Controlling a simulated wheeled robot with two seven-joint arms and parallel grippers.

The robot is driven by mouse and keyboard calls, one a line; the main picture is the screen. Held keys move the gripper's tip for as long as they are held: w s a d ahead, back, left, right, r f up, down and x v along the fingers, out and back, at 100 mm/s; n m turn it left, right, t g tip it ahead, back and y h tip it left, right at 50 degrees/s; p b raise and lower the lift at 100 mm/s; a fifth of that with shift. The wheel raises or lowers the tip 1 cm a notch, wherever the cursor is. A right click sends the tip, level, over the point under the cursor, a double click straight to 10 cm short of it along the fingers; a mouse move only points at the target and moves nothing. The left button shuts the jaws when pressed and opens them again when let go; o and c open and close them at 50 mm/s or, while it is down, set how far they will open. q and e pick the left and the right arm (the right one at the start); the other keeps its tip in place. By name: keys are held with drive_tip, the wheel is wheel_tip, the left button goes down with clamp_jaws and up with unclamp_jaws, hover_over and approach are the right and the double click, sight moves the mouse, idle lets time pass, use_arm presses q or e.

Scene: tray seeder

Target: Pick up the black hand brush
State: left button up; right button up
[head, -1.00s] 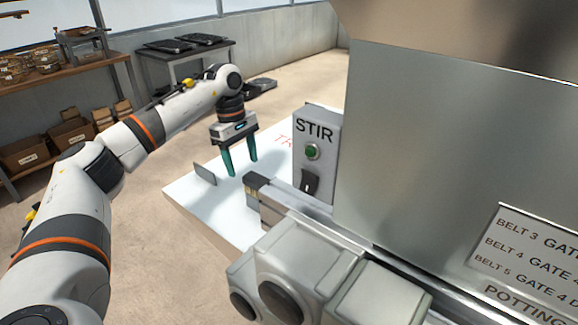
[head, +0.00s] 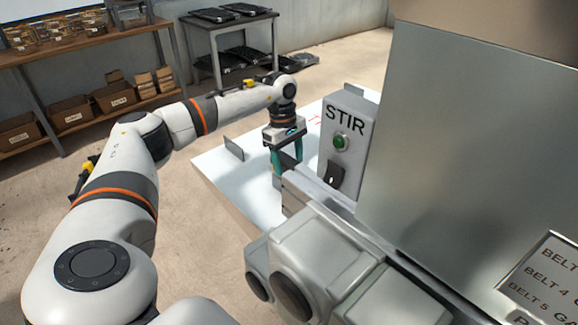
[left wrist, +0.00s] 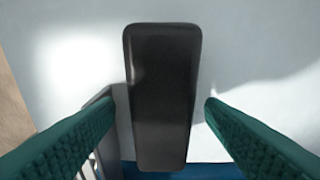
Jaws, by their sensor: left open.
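The black hand brush (left wrist: 160,60) shows in the left wrist view as a long dark block with rounded corners, seen from above. In the head view it is a small dark shape (head: 288,161) at the end of the machine's metal rail, partly hidden by my fingers. My left gripper (head: 287,170) is open, pointing down, with its green fingers on either side of the brush. In the left wrist view, the fingers (left wrist: 162,100) leave a narrow gap at each side of it. The brush's bristles cannot be made out. My right gripper is not in view.
The grey STIR box (head: 347,143), with a green button and black switch, stands close right of my left gripper. A large metal hopper (head: 460,130) fills the right. A small grey plate (head: 234,148) stands on the white table (head: 215,165). Shelves (head: 75,40) stand far left.

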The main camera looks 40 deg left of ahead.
sight(289, 161)
use_arm(q)
drive_tip(key=shift+w+d+f, duration=0.1)
drive_tip(key=shift+d+f, duration=0.1)
drive_tip(key=shift+f, duration=1.2)
drive_tip(key=c, duration=1.1)
drive_tip(key=shift+r, duration=0.1)
wheel_tip(289, 161, up, 10)
drive_tip(key=shift+f, duration=0.1)
drive_tip(key=o, duration=0.3)
drive_tip(key=shift+c, duration=0.8)
